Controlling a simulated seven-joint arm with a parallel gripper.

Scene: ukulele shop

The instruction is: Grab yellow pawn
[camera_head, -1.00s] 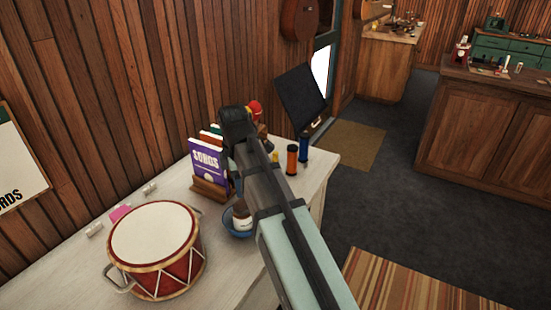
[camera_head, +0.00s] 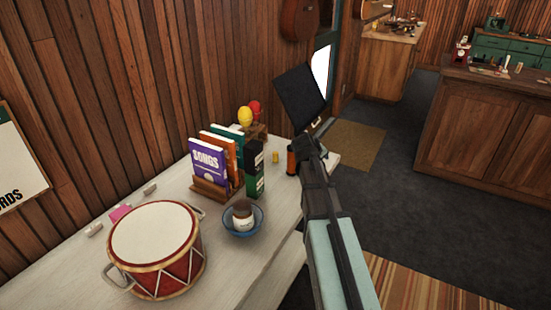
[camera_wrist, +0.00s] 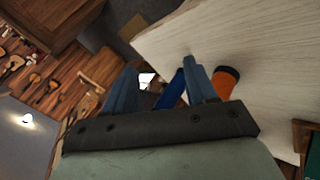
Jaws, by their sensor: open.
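A small yellow piece (camera_head: 275,157), likely the yellow pawn, stands on the white table near its back, left of an orange cylinder (camera_head: 292,160). It is too small to make out its shape. My gripper (camera_wrist: 160,66) is open, and nothing shows gripped between its blue-grey fingers in the wrist view. In the head view my arm hides the fingers, right of the orange cylinder. In the wrist view a blue cylinder (camera_wrist: 178,88) shows close by the right finger, with the orange cylinder (camera_wrist: 227,82) to its right. The yellow piece is not visible there.
The white table (camera_head: 170,207) also holds a drum (camera_head: 155,250), a blue bowl (camera_head: 243,226) with a bottle, songbooks (camera_head: 209,163) in a rack, a dark green box (camera_head: 254,170), and yellow (camera_head: 245,116) and red maracas.

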